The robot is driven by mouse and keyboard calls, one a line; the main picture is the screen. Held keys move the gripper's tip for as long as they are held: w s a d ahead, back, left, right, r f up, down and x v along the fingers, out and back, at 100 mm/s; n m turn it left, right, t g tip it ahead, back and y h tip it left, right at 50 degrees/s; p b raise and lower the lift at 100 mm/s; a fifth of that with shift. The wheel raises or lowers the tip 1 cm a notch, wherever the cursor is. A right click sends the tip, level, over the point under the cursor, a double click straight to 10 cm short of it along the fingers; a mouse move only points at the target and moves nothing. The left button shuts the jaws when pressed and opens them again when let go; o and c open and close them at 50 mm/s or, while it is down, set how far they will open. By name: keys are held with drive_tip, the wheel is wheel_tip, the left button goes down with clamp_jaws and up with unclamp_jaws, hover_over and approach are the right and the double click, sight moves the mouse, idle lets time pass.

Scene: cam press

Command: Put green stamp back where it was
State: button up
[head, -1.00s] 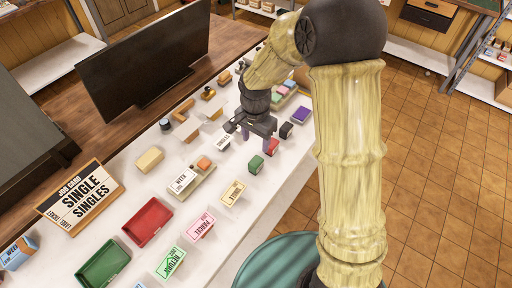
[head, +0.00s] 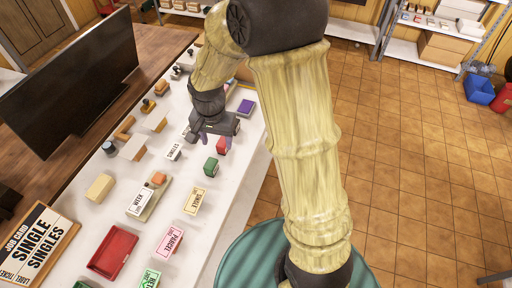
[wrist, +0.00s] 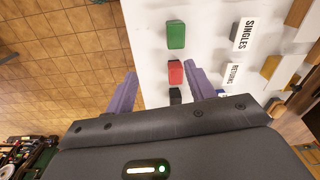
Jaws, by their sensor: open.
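The green stamp (head: 210,168) is a small green block on the white table near its right edge. It also shows at the top of the wrist view (wrist: 176,35), ahead of my fingers and apart from them. My gripper (head: 215,140) is open and empty, held above the table just beyond the green stamp. In the wrist view its two purple fingers (wrist: 161,75) are spread wide. A red stamp (wrist: 175,73) shows between them, near the right finger, and a black stamp (wrist: 175,95) lies closer in. The red stamp is partly hidden by my gripper in the head view (head: 224,145).
Cards reading "SINGLE" (head: 195,201) and "PARCEL" (head: 169,241), a red tray (head: 113,253) and a wooden block with a "WEEK" card (head: 140,202) lie nearby. A black screen (head: 70,82) stands at the left. Tiled floor is open to the right.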

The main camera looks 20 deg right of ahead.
drive_tip(key=s+d+r+n+t, duration=0.1)
drive_tip(key=s+d+r+n, duration=0.1)
drive_tip(key=s+d, duration=0.3)
drive_tip(key=s+d+r+n+t, duration=0.1)
drive_tip(key=s+d+r+n, duration=0.1)
drive_tip(key=s+d+n, duration=0.2)
drive_tip(key=shift+s+d, duration=0.65)
drive_tip(key=shift+s, duration=0.2)
